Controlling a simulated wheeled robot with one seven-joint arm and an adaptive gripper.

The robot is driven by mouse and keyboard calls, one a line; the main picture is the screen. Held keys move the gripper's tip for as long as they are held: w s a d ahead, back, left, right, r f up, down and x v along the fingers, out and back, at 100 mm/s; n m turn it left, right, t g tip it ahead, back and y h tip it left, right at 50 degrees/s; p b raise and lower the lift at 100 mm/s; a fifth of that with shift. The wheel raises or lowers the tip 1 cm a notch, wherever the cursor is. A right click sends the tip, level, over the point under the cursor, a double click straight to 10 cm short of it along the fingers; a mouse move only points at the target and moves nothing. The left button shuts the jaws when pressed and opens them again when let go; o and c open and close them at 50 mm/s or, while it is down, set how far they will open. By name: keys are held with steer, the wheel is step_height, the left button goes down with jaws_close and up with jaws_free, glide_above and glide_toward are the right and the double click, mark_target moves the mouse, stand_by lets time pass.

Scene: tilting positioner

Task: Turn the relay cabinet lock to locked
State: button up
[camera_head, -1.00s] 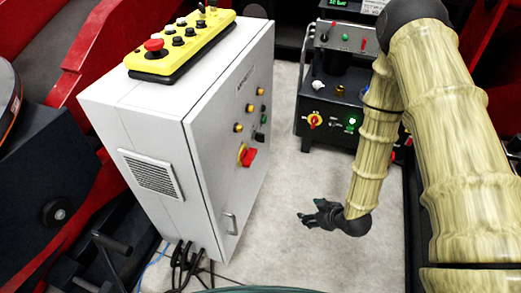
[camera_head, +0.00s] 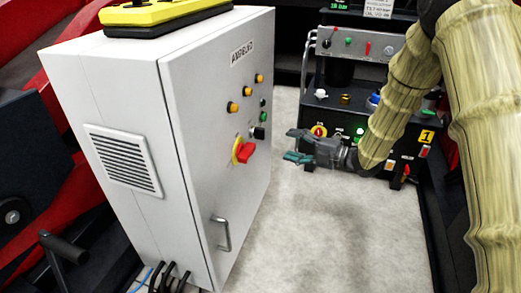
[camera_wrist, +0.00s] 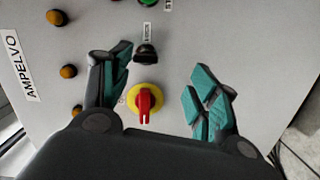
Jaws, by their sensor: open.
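The light grey cabinet (camera_head: 198,190) stands left of centre in the head view, its front panel facing right. A small black knob (camera_head: 258,132) sits on that panel; in the wrist view the black knob (camera_wrist: 146,53) is under a small label too blurred to read fully. Below it is a red handle on a yellow disc (camera_wrist: 145,100), which also shows in the head view (camera_head: 244,151). My gripper (camera_head: 291,146) is open and empty, right of the panel and apart from it. In the wrist view its teal-padded fingers (camera_wrist: 162,62) flank the knob and red handle from a distance.
Several yellow and green buttons (camera_head: 233,107) are near the knob. A door handle (camera_head: 222,233) sticks out lower on the panel. A yellow control box (camera_head: 150,12) lies on top. A black equipment stand (camera_head: 335,103) is behind my gripper. The floor (camera_head: 310,230) before the cabinet is clear.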

mark_target(264, 135)
steer(key=w+a+n+b, duration=0.1)
steer(key=a+b, duration=0.1)
steer(key=a, duration=0.1)
steer(key=w+a+r+n+g+y+b, duration=0.1)
steer(key=a+b, duration=0.1)
steer(key=a, duration=0.1)
steer(key=w+a+n+g+b, duration=0.1)
steer(key=a+n+b, duration=0.1)
steer(key=a, duration=0.1)
steer(key=shift+a+r+y, duration=0.2)
steer(key=shift+r+y, duration=0.1)
steer(key=shift+r, duration=0.05)
steer(key=shift+w+a+r, duration=0.1)
steer(key=shift+w+a, duration=0.15)
steer(key=shift+a, duration=0.35)
steer(key=c, duration=1)
